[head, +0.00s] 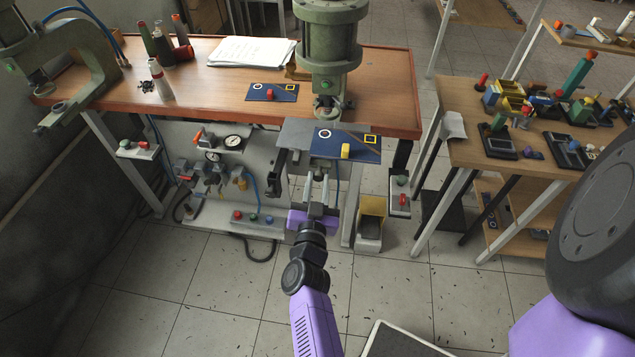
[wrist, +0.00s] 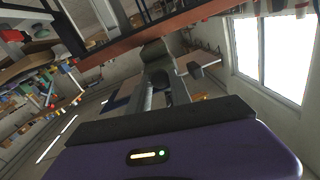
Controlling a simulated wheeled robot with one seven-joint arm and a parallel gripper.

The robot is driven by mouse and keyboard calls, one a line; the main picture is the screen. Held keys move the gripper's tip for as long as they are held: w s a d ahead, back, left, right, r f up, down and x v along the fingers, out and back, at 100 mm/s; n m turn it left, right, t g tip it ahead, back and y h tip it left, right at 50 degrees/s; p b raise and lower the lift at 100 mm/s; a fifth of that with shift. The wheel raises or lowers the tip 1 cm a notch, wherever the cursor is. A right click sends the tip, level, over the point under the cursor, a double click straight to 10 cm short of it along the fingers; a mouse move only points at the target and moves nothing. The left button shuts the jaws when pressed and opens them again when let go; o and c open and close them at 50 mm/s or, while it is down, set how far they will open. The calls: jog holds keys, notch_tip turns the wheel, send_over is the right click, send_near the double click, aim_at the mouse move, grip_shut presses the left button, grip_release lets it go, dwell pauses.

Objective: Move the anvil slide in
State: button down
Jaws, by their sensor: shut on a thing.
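The anvil slide (head: 360,154) lies under the green press (head: 329,60) at the table's front edge. It carries a dark blue plate with a white ring mark, a yellow square mark and a small yellow block, and it sticks out past the front edge. My gripper (head: 318,180) reaches up from below at the front of the slide, with its fingers close together. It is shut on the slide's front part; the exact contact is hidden. In the wrist view, the fingers (wrist: 157,90) reach up toward the underside of the table.
A second blue plate (head: 272,92) with a red block lies on the wooden table (head: 205,95). A green clamp-like press (head: 88,75) stands left. A cluttered side table (head: 460,100) stands right.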

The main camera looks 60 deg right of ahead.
aim_at(320, 172)
jog(key=shift+d, duration=0.1)
dwell(0.6)
jog(key=shift+x, duration=2)
jog(key=shift+r, duration=0.1)
jog(key=c, duration=1.2)
grip_release()
jog(key=shift+d, duration=0.15)
jog(key=shift+o, duration=0.2)
jog(key=b+v, duration=0.1)
jog(key=v, duration=0.5)
jog(key=shift+s+a+b, duration=0.1)
jog(key=shift+a+b, duration=0.2)
jog(key=shift+s+a, duration=0.3)
jog(key=shift+a, duration=0.25)
